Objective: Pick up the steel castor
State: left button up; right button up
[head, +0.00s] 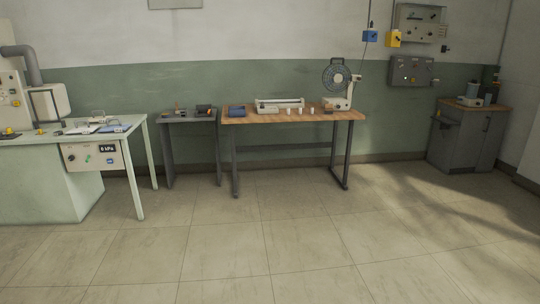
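I cannot make out a steel castor in the head view; the small items on the tables are too far off to tell apart. Neither of my grippers is in view. A wooden-topped table (240,118) stands against the far wall with a blue item (237,112), a long pale device (280,105), several small white pieces and a round dark-faced device (337,77). A smaller grey table (190,121) to its left bears small dark items (203,109).
A pale green bench (50,190) with instruments stands at the left. A grey cabinet (462,145) stands at the right by the wall. Control boxes, one yellow (393,39), are on or near the far wall. The tiled floor (270,245) in front is clear.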

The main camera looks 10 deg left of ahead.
aim_at(183, 111)
jog(key=i+j+u, duration=0.4)
jog(key=i, duration=0.3)
jog(key=i+u, duration=0.45)
jog(key=i, duration=3.2)
jog(key=i+j, duration=0.1)
jog(key=i, duration=1.35)
jog(key=i+z, duration=0.3)
jog(key=i, duration=0.2)
jog(key=i+j+z, duration=0.3)
jog(key=i, duration=0.15)
jog(key=i+j+z, duration=0.3)
jog(key=i, duration=0.2)
